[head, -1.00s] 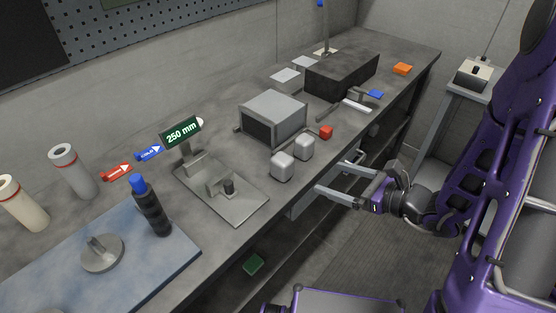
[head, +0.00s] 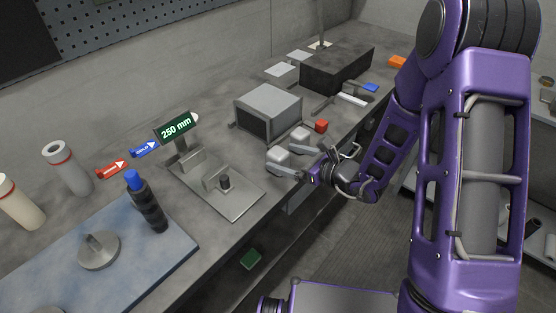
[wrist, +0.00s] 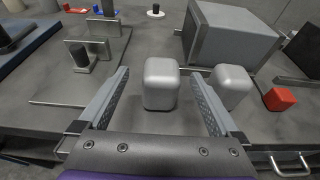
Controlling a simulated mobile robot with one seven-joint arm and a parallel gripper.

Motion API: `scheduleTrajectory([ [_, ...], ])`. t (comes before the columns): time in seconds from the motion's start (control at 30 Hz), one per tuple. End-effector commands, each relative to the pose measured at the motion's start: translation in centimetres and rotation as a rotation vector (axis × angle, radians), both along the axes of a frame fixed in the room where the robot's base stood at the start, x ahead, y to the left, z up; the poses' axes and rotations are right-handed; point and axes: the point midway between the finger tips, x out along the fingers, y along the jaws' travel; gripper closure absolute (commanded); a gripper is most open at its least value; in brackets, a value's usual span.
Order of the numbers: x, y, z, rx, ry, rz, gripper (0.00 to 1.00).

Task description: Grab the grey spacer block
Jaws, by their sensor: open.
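Two light-grey rounded blocks stand side by side on the bench. The left block (head: 278,159) also shows in the wrist view (wrist: 161,84), centred between my fingers with a gap on each side. The right block (head: 300,135) stands just outside my right finger in the wrist view (wrist: 231,86). I cannot tell which of them is the spacer block. My gripper (head: 287,160) is open and low at the bench's front edge, its fingers pointing in over the top. It also shows in the wrist view (wrist: 160,73), with nothing gripped.
A large grey box (head: 268,111) stands behind the blocks. A small red cube (head: 321,126) is to their right. A metal plate fixture (head: 236,199) with uprights lies to the left. A drawer handle (wrist: 290,165) shows below the bench edge at right.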

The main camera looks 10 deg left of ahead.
Motion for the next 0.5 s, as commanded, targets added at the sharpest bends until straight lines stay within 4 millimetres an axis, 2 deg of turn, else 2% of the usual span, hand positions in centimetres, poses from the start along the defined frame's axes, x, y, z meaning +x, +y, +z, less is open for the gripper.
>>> scheduleTrajectory([
  [0.2,1.6,2.4,-0.8,-0.001,0.001,0.002,0.02],
  [0.5,1.9,2.7,-0.9,0.0,0.0,0.0,0.03],
])
